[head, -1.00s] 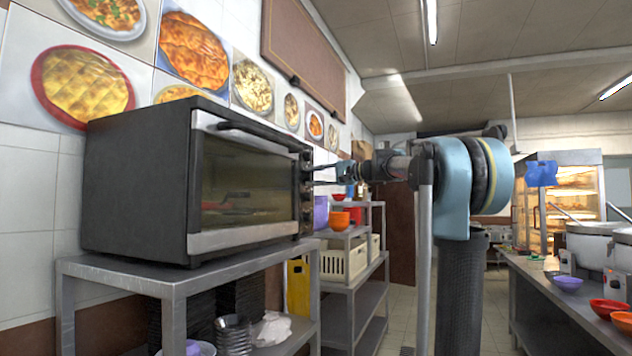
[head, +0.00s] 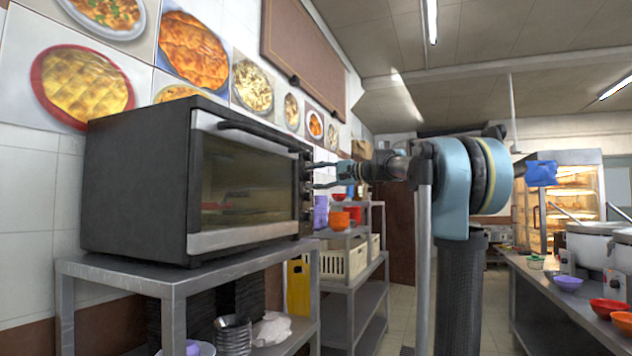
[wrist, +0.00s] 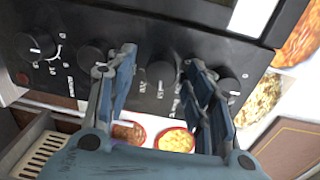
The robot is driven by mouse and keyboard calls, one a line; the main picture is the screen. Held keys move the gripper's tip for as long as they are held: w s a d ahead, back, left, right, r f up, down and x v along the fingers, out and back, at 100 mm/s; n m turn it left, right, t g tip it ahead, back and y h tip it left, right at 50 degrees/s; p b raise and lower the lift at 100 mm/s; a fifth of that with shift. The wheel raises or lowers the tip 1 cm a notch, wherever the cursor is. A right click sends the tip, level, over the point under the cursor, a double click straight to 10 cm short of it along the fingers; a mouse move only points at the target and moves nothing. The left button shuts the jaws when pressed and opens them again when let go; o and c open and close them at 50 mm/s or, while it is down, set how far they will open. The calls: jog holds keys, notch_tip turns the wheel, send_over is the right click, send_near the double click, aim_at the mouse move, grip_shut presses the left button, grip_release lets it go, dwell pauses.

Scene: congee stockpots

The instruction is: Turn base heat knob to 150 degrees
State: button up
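The dark toaster oven (head: 140,185) stands on a metal rack, its door closed. Its control panel (wrist: 60,20) fills the top of the wrist view with a row of black knobs. One knob (wrist: 162,75), with numbers including 150 printed beside it, sits between my gripper's fingers. My gripper (wrist: 160,62) is open, with a finger on each side of that knob and visible gaps. I cannot tell which knob is base heat from its label. In the head view my gripper (head: 325,176) is at the oven's right front edge, seen side-on; the knob faces are mostly hidden there.
The metal rack (head: 120,275) bears the oven. A shelf with a cream crate (head: 340,262) and orange bowls (head: 340,219) stands behind my arm. A counter with pots (head: 590,245) and bowls is at the right. The floor between is clear.

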jog(key=v, duration=1.2)
jog(key=shift+w+f, duration=0.1)
jog(key=shift+w, duration=0.05)
dwell(0.4)
